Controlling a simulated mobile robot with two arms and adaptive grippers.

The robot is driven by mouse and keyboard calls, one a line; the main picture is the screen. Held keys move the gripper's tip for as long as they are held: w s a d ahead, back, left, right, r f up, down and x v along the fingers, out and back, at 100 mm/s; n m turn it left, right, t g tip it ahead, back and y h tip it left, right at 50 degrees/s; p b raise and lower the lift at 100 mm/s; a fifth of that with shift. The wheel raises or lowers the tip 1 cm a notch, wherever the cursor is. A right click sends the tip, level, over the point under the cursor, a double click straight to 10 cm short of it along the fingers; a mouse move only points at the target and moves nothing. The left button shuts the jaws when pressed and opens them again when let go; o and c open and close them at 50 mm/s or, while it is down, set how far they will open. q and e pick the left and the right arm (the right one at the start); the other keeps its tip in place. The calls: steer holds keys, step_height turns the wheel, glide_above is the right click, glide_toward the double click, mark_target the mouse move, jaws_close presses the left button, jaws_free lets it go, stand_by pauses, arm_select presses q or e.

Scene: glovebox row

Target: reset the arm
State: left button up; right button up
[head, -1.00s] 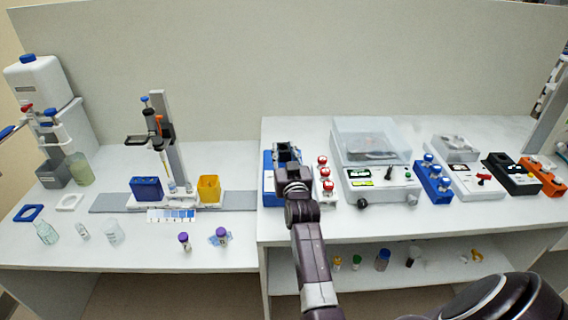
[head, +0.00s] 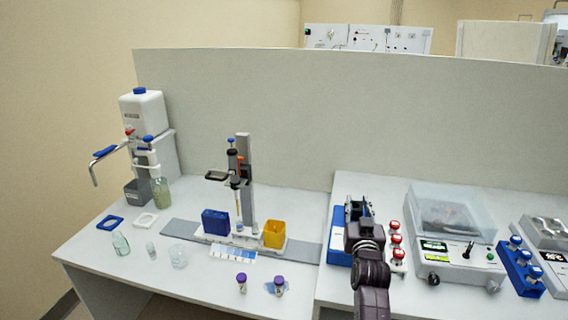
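My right gripper (head: 358,206) is over the bench in the middle right of the head view, and its arm comes up from the bottom edge. Its two fingers look apart, with blue showing between them and no object clearly held. It is in front of a blue rack (head: 338,240) and partly hides it. I cannot tell whether it touches the rack. My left gripper is not in view.
Red-capped vials (head: 396,240) stand just right of my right gripper, then a clear-lidded instrument (head: 445,215). To the left are a yellow box (head: 274,235), a pipette stand (head: 245,180) and purple-capped vials (head: 241,282). A back panel (head: 300,120) closes the bench.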

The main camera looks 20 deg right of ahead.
steer(key=s+a+f+n+g+y, duration=0.35)
steer(key=s+a+f, duration=0.35)
steer(key=s+f, duration=0.3)
steer(key=s+a+f+n+g+y, duration=0.1)
steer(key=s+a+f+g, duration=0.3)
steer(key=s, duration=0.6)
steer(key=s+a+f+n+g+y, duration=0.1)
steer(key=s+a+f+g+y, duration=0.15)
steer(key=s+a, duration=0.6)
steer(key=s+a+f+n+g+y, duration=0.1)
steer(key=s+a+f+n+g, duration=0.3)
steer(key=s, duration=0.9)
step_height(320, 180, down, 29)
steer(key=s+m+b, duration=0.2)
steer(key=s+d+f, duration=0.2)
steer(key=s+f, duration=0.6)
steer(key=s+d+f+g, duration=0.1)
steer(key=s+d+f, duration=0.1)
steer(key=s+f, duration=0.6)
steer(key=shift+s+f+b, duration=0.4)
steer(key=shift+f+b, duration=0.05)
steer(key=shift+f, duration=0.1)
